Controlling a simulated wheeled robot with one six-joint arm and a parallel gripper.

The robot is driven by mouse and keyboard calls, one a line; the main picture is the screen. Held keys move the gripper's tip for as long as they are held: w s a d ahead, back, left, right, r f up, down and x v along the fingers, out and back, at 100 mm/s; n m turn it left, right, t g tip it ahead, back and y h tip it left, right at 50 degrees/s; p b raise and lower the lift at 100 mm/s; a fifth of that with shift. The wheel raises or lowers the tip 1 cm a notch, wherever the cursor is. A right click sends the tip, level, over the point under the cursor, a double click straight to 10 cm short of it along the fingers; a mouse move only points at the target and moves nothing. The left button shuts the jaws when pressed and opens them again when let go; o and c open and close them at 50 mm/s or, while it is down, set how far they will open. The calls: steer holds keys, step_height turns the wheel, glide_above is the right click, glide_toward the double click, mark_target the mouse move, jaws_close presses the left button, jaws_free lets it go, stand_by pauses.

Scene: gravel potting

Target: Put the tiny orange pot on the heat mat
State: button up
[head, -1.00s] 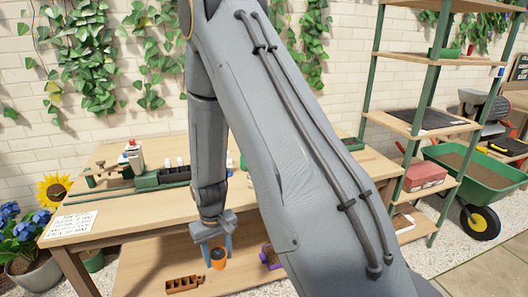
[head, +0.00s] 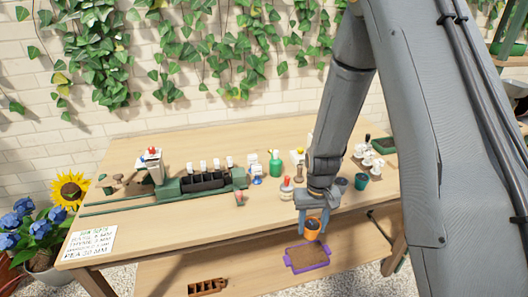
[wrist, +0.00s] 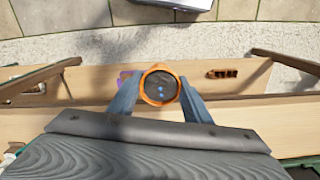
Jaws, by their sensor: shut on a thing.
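The tiny orange pot (head: 312,233) is held upright between the blue-grey fingers of my gripper (head: 313,222), in front of the table's front edge. In the wrist view the pot (wrist: 147,88) is seen from above, filled with dark material with a few blue spots on top. The fingers of my gripper (wrist: 158,100) press on its two sides. No heat mat can be made out in either current view.
The wooden table (head: 150,228) carries a green rail with a dark cell tray (head: 203,181), bottles and small pots. Below are a purple tray (head: 290,265) and a brown tray (head: 207,287). Part of a green-framed shelf (head: 510,48) shows at the right edge.

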mark_target(314, 228)
steer(key=r+p, duration=0.1)
steer(key=r, duration=0.1)
steer(key=s+r+p, duration=0.1)
steer(key=r+p, duration=0.2)
steer(key=r, duration=0.1)
steer(key=shift+s+p, duration=0.35)
steer(key=shift+p, duration=0.05)
steer(key=w+a+r+n, duration=0.1)
steer(key=w+a+r, duration=0.1)
steer(key=r, duration=0.5)
steer(key=w+a+r+n, duration=0.1)
steer(key=w+a+r, duration=0.1)
steer(key=w+r, duration=0.3)
steer(key=w+a+r+n, duration=0.2)
steer(key=w+r, duration=0.2)
steer(key=r, duration=0.6)
steer(key=shift+a+r, duration=0.3)
steer(key=shift+a, duration=0.1)
